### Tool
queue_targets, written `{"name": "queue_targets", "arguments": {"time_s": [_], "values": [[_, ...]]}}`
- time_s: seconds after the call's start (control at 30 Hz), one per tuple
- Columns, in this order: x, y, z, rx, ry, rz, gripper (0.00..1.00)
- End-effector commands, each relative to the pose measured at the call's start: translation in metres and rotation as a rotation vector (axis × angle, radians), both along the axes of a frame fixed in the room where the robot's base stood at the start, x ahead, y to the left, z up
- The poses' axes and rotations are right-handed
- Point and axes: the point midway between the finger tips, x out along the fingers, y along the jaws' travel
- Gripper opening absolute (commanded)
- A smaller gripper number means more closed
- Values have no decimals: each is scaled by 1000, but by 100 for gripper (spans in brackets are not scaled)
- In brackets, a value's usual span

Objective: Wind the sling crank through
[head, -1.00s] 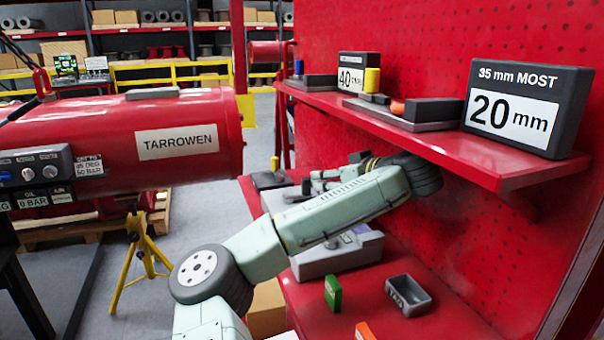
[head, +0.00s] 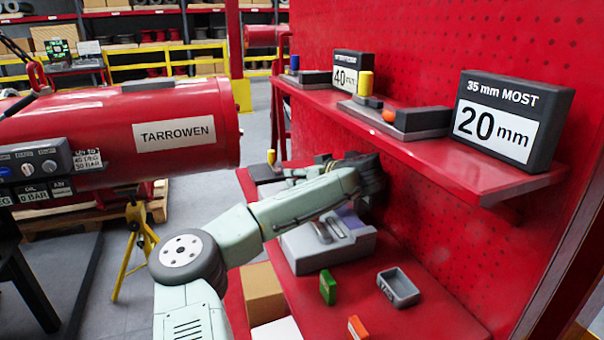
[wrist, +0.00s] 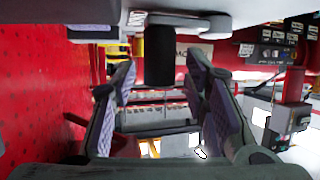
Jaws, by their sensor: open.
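I cannot pick out the sling crank with certainty in either view. The red actuator cylinder (head: 120,165) marked TARROWEN lies level at the left, with a red shackle (head: 37,75) above it. My gripper (head: 298,174) is beyond my forearm, between the cylinder and the red rack, and is partly hidden in the head view. In the wrist view my gripper (wrist: 170,85) has its two padded fingers spread apart. A black cylinder (wrist: 160,65) shows between and beyond them, under a grey band; I cannot tell what it belongs to. I see nothing held.
The red upper shelf (head: 480,180) holds size signs and gauge blocks close above my forearm. The lower red shelf (head: 400,315) carries a grey block (head: 310,255), a grey tray (head: 398,287) and small green and orange pieces. A yellow stand (head: 138,245) is under the cylinder.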

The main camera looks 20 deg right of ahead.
Motion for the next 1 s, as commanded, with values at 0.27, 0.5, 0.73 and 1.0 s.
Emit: {"name": "queue_targets", "arguments": {"time_s": [0.27,0.5,0.73,1.0], "values": [[0,0,0,0,0,0,28],[0,0,0,1,0,0,12],[0,0,0,1,0,1,0],[-3,-8,-4,-3,2,-25,0]]}}
